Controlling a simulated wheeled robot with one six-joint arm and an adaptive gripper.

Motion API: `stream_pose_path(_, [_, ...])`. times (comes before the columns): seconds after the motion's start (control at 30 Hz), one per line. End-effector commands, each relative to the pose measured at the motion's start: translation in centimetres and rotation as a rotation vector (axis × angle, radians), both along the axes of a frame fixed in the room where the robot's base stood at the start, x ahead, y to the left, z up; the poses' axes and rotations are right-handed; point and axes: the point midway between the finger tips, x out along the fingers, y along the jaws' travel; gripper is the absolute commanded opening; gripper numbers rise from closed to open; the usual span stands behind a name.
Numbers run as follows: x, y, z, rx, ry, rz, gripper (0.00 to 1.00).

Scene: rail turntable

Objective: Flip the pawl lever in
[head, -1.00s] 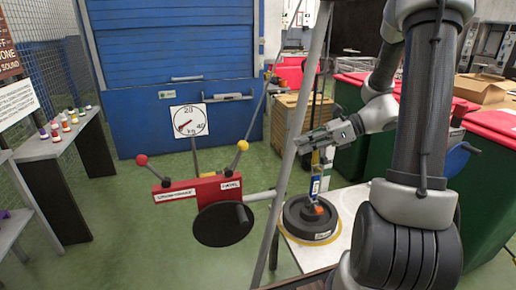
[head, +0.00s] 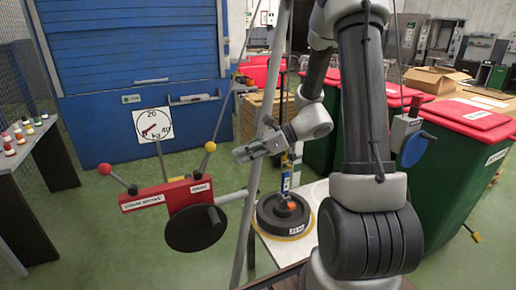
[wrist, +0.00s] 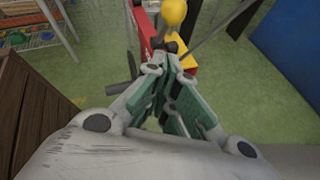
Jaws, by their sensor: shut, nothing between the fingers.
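A red winch box (head: 160,199) with white labels and a black disc crank (head: 195,228) stands at the left of the head view. Two levers rise from it: one with a red ball (head: 104,169) on the left and one with a yellow ball (head: 210,146) on the right. The label text is too small to read surely. My gripper (head: 238,156) points left, just right of the yellow ball and apart from it. In the wrist view, the yellow ball (wrist: 174,12) lies beyond the shut fingers (wrist: 170,66). The fingers hold nothing.
A grey slanted post (head: 254,190) stands close to my gripper. A dark round weight (head: 284,216) rests on a pale board beneath my arm. A dial scale (head: 152,124) stands behind the winch. Red-lidded green bins (head: 470,150) fill the right.

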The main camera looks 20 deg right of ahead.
Motion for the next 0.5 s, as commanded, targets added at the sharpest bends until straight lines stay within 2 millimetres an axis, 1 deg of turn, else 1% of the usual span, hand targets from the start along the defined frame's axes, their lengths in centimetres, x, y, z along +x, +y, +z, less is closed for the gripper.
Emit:
stream_pose_path(0.03, [0.3,0.9,-0.3,0.000,0.001,0.003,0.00])
stream_pose_path(0.2, [1.5,2.8,0.7,-0.001,-0.002,0.002,0.00])
stream_pose_path(0.33, [1.9,3.5,1.0,0.000,-0.001,0.001,0.00])
stream_pose_path(0.5, [2.0,3.7,1.1,-0.001,0.000,0.000,0.00])
